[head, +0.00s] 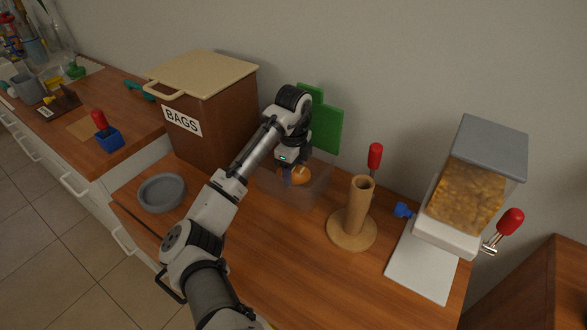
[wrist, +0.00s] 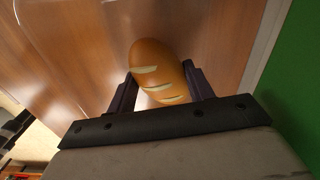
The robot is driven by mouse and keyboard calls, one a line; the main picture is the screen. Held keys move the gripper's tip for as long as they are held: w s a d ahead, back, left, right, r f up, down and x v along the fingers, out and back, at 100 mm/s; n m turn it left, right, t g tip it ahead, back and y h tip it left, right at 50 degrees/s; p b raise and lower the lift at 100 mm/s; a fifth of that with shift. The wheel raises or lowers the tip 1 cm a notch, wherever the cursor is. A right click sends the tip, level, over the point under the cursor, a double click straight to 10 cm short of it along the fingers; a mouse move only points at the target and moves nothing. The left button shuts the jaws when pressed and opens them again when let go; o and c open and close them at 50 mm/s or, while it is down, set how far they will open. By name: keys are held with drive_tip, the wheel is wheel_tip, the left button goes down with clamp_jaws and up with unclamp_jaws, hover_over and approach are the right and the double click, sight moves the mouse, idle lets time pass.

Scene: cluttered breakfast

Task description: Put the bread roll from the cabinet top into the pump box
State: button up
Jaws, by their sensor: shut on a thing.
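The bread roll (wrist: 158,72) is golden brown with pale slashes across its top. My gripper (wrist: 160,88) is shut on it, one dark finger on each side. In the head view the roll (head: 298,176) shows small and orange under my gripper (head: 292,170). It is at a clear, see-through box (head: 307,197), which I take to be the pump box, on the wooden cabinet top. The roll appears within the box's outline. I cannot tell whether it touches the floor of the box.
A BAGS box (head: 205,118) stands left of my gripper and a green board (head: 325,125) behind it. A grey bowl (head: 162,193) is at the left. A wooden holder (head: 354,228) and a cereal dispenser (head: 466,195) stand to the right. The front of the wooden top is mostly clear.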

drive_tip(key=shift+f, duration=0.6)
drive_tip(key=o, duration=1.1)
drive_tip(key=shift+c, duration=0.2)
wheel_tip(320, 180, up, 14)
drive_tip(key=shift+f, duration=0.15)
